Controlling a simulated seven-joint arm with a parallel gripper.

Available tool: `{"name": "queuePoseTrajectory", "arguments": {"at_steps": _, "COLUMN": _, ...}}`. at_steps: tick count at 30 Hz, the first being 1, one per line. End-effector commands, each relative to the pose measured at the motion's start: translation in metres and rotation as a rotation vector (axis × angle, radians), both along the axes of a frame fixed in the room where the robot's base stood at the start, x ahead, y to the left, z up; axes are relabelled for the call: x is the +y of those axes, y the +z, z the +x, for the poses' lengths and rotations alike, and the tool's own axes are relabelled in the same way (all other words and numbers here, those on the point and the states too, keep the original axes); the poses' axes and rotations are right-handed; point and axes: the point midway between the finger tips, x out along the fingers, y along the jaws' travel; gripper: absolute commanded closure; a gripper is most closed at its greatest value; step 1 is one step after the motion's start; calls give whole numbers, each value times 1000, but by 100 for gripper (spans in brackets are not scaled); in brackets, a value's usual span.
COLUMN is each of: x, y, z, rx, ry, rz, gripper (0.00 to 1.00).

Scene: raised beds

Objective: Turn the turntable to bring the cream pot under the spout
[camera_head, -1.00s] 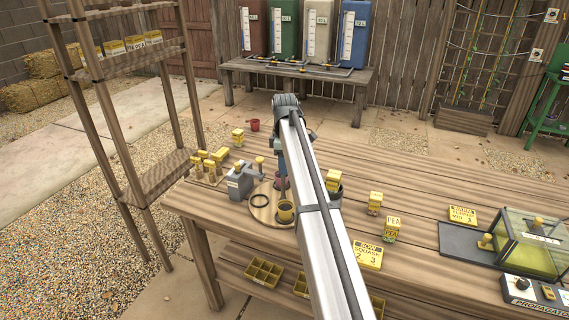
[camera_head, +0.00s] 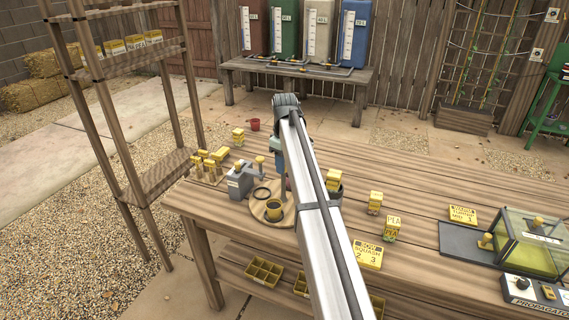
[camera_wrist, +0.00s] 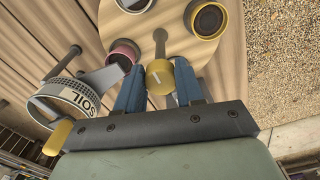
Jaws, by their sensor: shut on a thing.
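The round wooden turntable (camera_head: 252,208) sits on the bench, partly behind my arm; it fills the upper middle of the wrist view (camera_wrist: 180,50). My gripper (camera_wrist: 160,88) is shut on a yellow-topped upright peg (camera_wrist: 158,70) on the turntable. A pale pot (camera_wrist: 133,4), apparently the cream one, is cut off by the wrist view's top edge. A yellow pot (camera_wrist: 207,19) stands right of it; it also shows in the head view (camera_head: 273,211). A pink pot (camera_wrist: 124,53) stands left of the peg, close to the spout (camera_wrist: 106,76) of the SOIL container (camera_wrist: 62,100).
Yellow-topped blocks (camera_head: 375,202), a squash sign (camera_head: 367,255) and a propagator (camera_head: 530,243) lie to the right.

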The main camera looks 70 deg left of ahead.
Motion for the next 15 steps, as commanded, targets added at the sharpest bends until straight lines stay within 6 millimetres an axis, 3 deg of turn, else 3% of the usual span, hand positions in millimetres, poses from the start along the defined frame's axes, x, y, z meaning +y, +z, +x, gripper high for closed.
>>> {"name": "queuePoseTrajectory", "arguments": {"at_steps": 8, "x": 0, "y": 0, "z": 0, "rx": 0, "ry": 1, "rz": 1, "gripper": 93}}
{"name": "queuePoseTrajectory", "arguments": {"at_steps": 9, "x": 0, "y": 0, "z": 0, "rx": 0, "ry": 1, "rz": 1, "gripper": 59}}
{"name": "queuePoseTrajectory", "arguments": {"at_steps": 15, "x": 0, "y": 0, "z": 0, "rx": 0, "ry": 1, "rz": 0, "gripper": 40}}
